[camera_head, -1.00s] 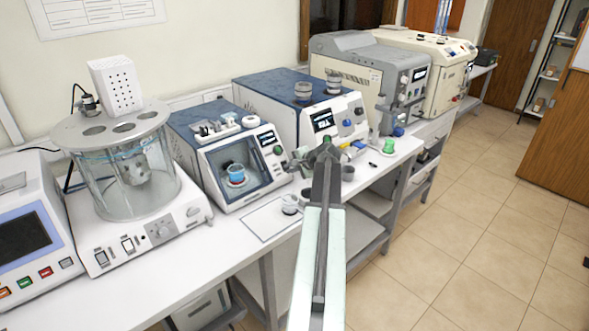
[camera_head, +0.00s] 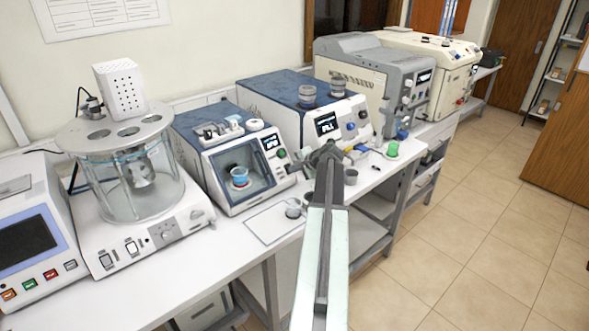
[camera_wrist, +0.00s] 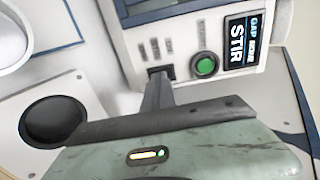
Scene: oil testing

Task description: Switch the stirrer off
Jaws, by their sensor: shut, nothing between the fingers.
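My gripper (camera_wrist: 157,88) is shut and empty. Its fingertips are at a dark square switch (camera_wrist: 160,72) left of the green button and partly cover it. I cannot tell whether they touch it. My gripper (camera_head: 298,161) also shows in the head view.
A glass bath unit (camera_head: 140,190) stands left of the stirrer. Another blue-topped instrument (camera_head: 285,95) is close behind on the right. Open floor (camera_head: 470,240) lies to the right.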

